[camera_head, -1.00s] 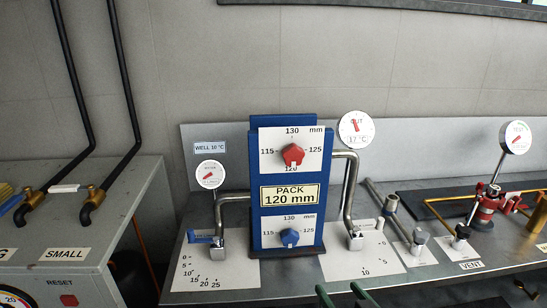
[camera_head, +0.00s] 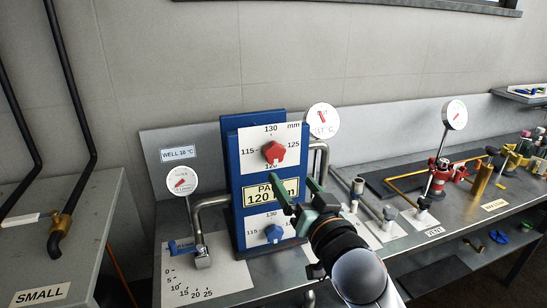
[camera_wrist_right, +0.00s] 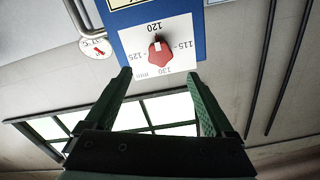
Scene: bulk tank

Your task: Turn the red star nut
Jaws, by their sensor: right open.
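The red star nut (camera_head: 274,152) sits on a white dial plate (camera_head: 256,139) marked 115, 120, 125 and 130 mm, on the upper front of the blue pack (camera_head: 237,205). It also shows, upside down, in the right wrist view (camera_wrist_right: 159,52). My right gripper (camera_head: 294,187) is in front of the blue pack, below and right of the red nut and apart from it. Its green fingers (camera_wrist_right: 160,82) are open and empty, with the red nut beyond the gap between their tips. The gripper hides part of the PACK 120 mm label (camera_head: 259,196). My left gripper is not in view.
A blue star nut (camera_head: 274,233) is on the lower plate, close to my right arm. Bent steel pipes (camera_head: 210,201) flank the pack. Round gauges (camera_head: 181,181) stand at left and at right (camera_head: 322,119). Valves and a red fitting (camera_head: 440,172) stand farther right.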

